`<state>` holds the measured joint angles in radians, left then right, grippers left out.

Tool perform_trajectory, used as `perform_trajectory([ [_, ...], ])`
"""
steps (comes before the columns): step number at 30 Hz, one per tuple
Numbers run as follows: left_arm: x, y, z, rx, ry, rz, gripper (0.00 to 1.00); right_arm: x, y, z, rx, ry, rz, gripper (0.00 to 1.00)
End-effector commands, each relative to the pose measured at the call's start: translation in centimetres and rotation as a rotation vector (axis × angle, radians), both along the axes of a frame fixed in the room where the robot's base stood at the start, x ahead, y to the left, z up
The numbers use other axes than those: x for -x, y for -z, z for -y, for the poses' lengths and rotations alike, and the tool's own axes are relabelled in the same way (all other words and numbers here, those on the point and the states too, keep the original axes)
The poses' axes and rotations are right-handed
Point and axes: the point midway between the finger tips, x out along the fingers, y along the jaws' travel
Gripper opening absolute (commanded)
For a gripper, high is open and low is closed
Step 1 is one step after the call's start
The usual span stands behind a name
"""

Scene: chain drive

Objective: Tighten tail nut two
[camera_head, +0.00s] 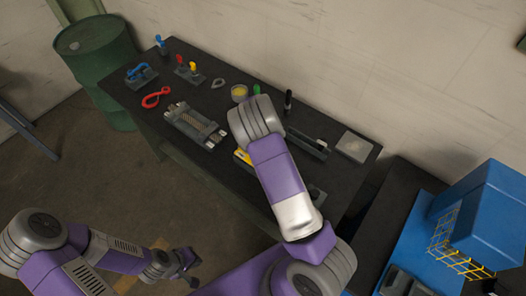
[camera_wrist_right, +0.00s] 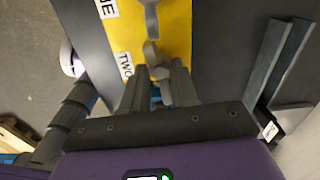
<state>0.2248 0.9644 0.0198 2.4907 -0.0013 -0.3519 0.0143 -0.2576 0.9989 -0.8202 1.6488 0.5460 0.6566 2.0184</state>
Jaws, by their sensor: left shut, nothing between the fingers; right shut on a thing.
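In the right wrist view, a yellow plate (camera_wrist_right: 175,35) carries a white label reading TWO (camera_wrist_right: 124,65) and another label, partly cut off, ending in NE (camera_wrist_right: 107,9). My right gripper (camera_wrist_right: 161,78) is at the plate beside the TWO label. It is shut on a small grey piece (camera_wrist_right: 160,73), seemingly tail nut two; the fingers partly hide it. A bit of blue shows between the fingers. In the head view, my right arm hides its gripper and most of the yellow plate (camera_head: 242,156). My left gripper (camera_head: 193,281) is shut and empty, low over the floor, away from the table.
The dark table (camera_head: 150,112) holds red pliers (camera_head: 155,97), a metal chain part (camera_head: 195,124), coloured-handled tools, a yellow-topped round tin (camera_head: 239,93) and a grey square plate (camera_head: 354,146). A green barrel (camera_head: 97,65) stands behind left; blue equipment (camera_head: 487,215) stands right.

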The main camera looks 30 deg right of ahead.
Motion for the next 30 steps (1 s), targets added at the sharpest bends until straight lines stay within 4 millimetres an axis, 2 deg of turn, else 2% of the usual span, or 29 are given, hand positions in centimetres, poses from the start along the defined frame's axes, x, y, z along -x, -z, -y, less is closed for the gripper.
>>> perform_trajectory([
  [14, 0.0, 0.0, 0.0, 0.000, 0.000, 0.000, 0.00, -0.2, -0.2, 0.1, 0.002, 0.000, 0.007, 0.00],
  [15, 0.0, 0.0, 0.0, 0.000, 0.000, 0.000, 0.00, -0.2, -0.2, 0.1, 0.002, 0.000, 0.007, 0.30],
  [16, 0.0, 0.0, 0.0, 0.000, 0.000, 0.000, 0.00, -0.2, -0.2, 0.1, 0.002, 0.000, 0.007, 0.34],
  [25, 0.0, 0.0, 0.0, 0.000, 0.000, 0.000, 0.00, -0.1, -0.2, 0.0, 0.001, 0.000, 0.003, 0.36],
  [30, 0.0, 0.1, 0.0, 0.000, 0.000, 0.000, 0.00, -0.1, -1.9, 0.0, 0.002, -0.002, 0.005, 0.36],
])
